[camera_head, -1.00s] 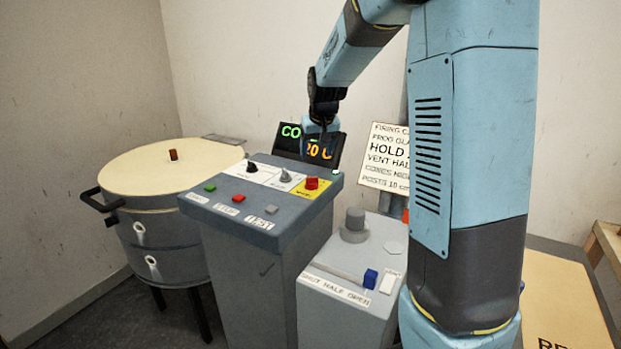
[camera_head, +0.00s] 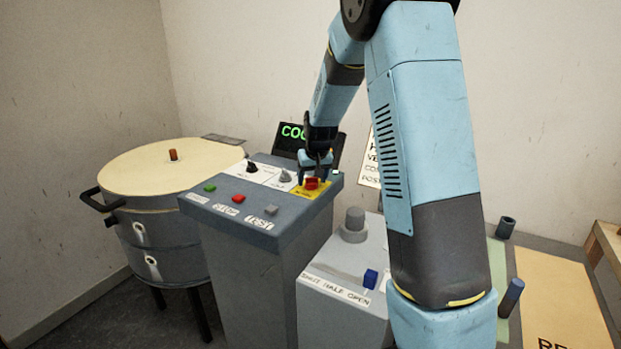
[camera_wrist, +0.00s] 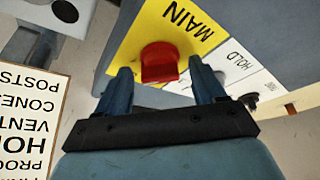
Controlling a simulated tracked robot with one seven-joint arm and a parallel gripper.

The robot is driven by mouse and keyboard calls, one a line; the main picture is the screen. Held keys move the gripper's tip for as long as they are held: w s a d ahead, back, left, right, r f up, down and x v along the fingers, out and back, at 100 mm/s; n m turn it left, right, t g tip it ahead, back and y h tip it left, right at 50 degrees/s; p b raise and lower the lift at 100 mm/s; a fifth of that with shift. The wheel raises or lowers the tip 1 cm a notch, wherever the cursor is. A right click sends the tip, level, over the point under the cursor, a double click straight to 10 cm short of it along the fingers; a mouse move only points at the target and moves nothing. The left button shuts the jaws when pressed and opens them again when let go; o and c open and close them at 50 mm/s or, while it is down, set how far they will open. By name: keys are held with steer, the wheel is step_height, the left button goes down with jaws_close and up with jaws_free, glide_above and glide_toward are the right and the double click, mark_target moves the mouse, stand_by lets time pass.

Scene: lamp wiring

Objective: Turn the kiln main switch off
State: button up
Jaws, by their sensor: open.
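The kiln main switch is a red knob (camera_head: 312,184) on a yellow plate (camera_head: 297,193) at the right end of the grey console's top. In the wrist view the red knob (camera_wrist: 159,63) sits on the yellow plate (camera_wrist: 145,32), which is lettered MAIN. My gripper (camera_head: 317,170) is right over the knob in the head view. In the wrist view my gripper (camera_wrist: 163,80) is open, with one blue finger on each side of the knob and a gap to each. I cannot tell how deep the fingertips reach around it.
The console (camera_head: 255,232) also carries a HOLD knob (camera_head: 285,176), another black knob (camera_head: 252,167) and green, red and grey buttons. A display (camera_head: 292,133) stands behind. The round kiln (camera_head: 165,180) is left; a lower grey box with a blue slider (camera_head: 370,279) is right.

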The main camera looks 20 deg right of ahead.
steer(key=c, duration=1)
steer(key=shift+a, duration=0.15)
steer(key=shift+c, duration=0.2)
